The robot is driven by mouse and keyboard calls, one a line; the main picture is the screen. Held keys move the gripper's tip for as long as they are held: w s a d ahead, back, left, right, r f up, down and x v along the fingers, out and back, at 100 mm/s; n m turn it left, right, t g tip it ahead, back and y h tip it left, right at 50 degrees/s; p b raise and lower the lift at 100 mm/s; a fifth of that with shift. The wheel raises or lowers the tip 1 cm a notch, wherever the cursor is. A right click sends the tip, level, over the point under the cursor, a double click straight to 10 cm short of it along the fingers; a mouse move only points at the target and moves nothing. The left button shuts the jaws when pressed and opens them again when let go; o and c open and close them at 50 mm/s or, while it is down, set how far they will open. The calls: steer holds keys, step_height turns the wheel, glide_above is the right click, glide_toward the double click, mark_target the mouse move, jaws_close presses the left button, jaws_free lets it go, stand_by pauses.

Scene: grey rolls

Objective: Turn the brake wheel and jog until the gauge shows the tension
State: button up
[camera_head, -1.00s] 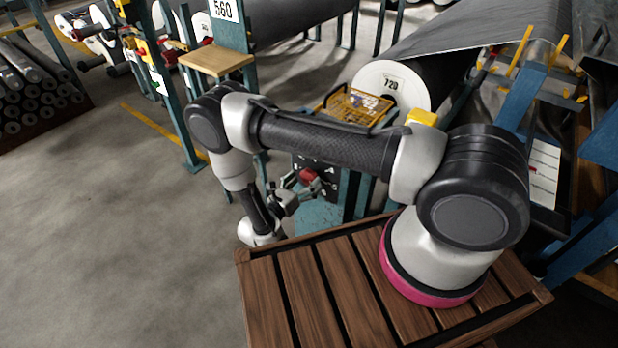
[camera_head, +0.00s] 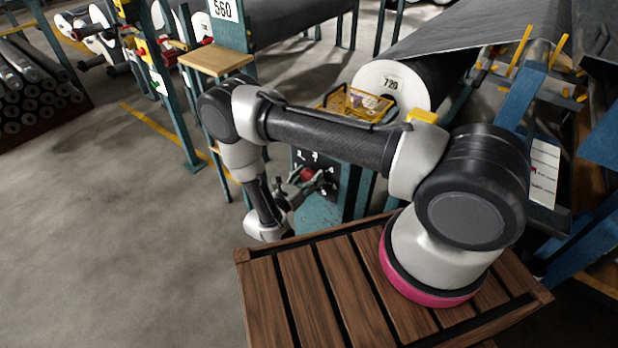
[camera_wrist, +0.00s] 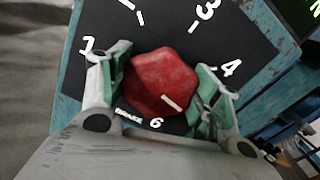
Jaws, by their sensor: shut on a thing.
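The red brake wheel (camera_wrist: 162,82) sits on a black dial plate (camera_wrist: 100,38) with white numbers and tick marks in the wrist view. A white line shows on the wheel's face, pointing towards the lower right. My gripper (camera_wrist: 160,88) has its green-padded fingers on either side of the wheel and is shut on it. In the head view the red wheel (camera_head: 306,175) shows small beside my gripper (camera_head: 300,186), partly hidden by my arm. A bit of a dark screen with green marks (camera_wrist: 312,8) shows at the wrist view's top right corner; its reading is cut off.
Blue steel frames stand around. A small wooden shelf (camera_head: 216,62) is at the upper left. Open floor (camera_head: 110,220) lies to the left.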

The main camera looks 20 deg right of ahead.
steer(key=shift+m, duration=0.3)
steer(key=m, duration=0.4)
steer(key=shift+m, duration=0.3)
steer(key=shift+s+d+m, duration=0.1)
steer(key=shift+s+m, duration=0.05)
steer(key=shift+m, duration=2.15)
steer(key=o, duration=1)
steer(key=v, duration=1.2)
steer(key=shift+f, duration=0.15)
